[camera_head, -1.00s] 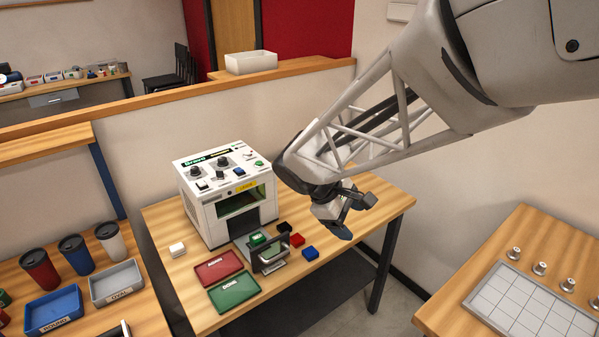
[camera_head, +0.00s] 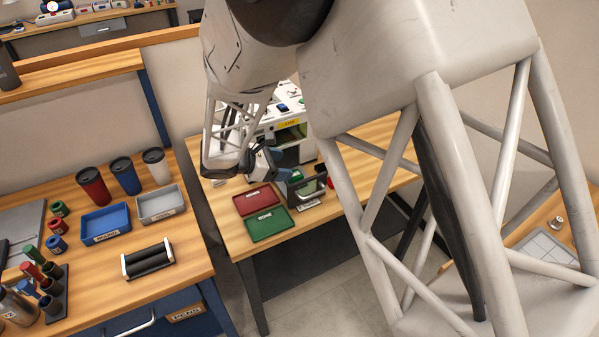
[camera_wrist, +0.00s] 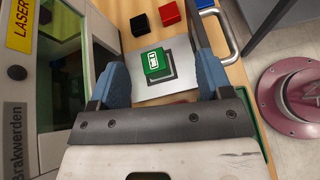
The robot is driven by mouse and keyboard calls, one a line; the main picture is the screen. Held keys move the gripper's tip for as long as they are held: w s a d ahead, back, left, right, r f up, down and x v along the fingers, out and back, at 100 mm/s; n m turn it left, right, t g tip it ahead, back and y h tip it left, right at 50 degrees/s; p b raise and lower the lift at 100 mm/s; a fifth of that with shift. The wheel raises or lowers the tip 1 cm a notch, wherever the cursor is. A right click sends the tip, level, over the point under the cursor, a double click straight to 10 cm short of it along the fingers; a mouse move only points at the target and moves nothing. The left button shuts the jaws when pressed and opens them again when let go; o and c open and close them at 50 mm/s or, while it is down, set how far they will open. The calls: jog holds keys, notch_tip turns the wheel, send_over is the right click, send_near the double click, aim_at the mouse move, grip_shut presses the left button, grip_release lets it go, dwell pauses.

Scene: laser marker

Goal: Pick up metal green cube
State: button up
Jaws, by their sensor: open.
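The green metal cube (camera_wrist: 153,62) has a pale mark on its top face. In the wrist view it sits on a grey metal plate (camera_wrist: 182,82) with a dark square outline. My gripper (camera_wrist: 160,74) is open, with one blue fingertip on each side of the cube and visible gaps between. The cube is not held. In the head view my gripper (camera_head: 262,162) is over the bench beside the laser marker (camera_head: 308,150), and my arm covers much of that machine.
A black cube (camera_wrist: 138,25) and a red cube (camera_wrist: 170,14) lie beyond the plate. A metal handle (camera_wrist: 230,30) stands close to the right finger. A red tray (camera_head: 256,200) and a green tray (camera_head: 268,224) lie at the bench front.

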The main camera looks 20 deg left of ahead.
jog(key=n+t, duration=0.1)
jog(key=n, duration=0.1)
send_near(295, 179)
jog(key=shift+w+a+f, duration=0.15)
jog(key=shift+w, duration=0.35)
jog(key=shift+w+a+f, duration=0.2)
jog(key=shift+w, duration=0.3)
jog(key=shift+x, duration=1.35)
jog(key=shift+x, duration=2.55)
jog(key=shift+w+d+r, duration=0.1)
jog(key=shift+r, duration=0.05)
jog(key=c, duration=1.1)
